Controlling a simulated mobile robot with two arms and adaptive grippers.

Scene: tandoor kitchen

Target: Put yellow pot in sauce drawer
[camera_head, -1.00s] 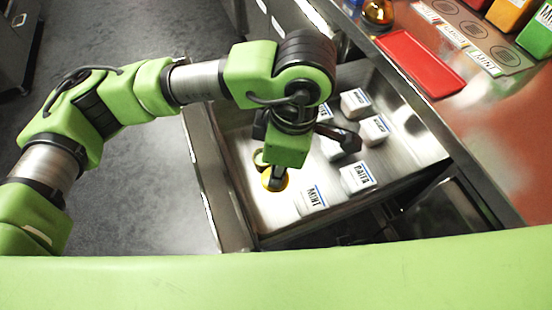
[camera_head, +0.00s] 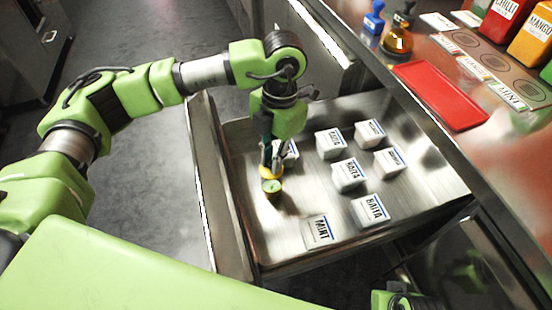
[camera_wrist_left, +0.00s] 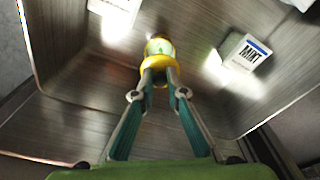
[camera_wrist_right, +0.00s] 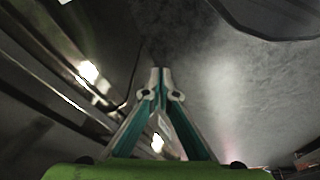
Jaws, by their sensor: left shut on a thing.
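The small yellow pot (camera_head: 272,187) has a greenish top and is inside the outline of the open metal drawer (camera_head: 420,205), near its left wall. My left gripper (camera_head: 271,168) points down and is shut on the pot. In the left wrist view the fingertips (camera_wrist_left: 160,77) close on the yellow rim of the pot (camera_wrist_left: 159,49). Whether the pot touches the drawer floor is hard to tell. My right gripper (camera_wrist_right: 160,75) is shut and empty in the right wrist view, away from the pot.
Several white labelled containers, including a mint one (camera_head: 320,231) and a raita one (camera_head: 370,210), stand in the drawer to the right of the pot. Bare drawer floor lies around the pot. A red tray (camera_head: 440,95) and a bell (camera_head: 397,41) are on the counter.

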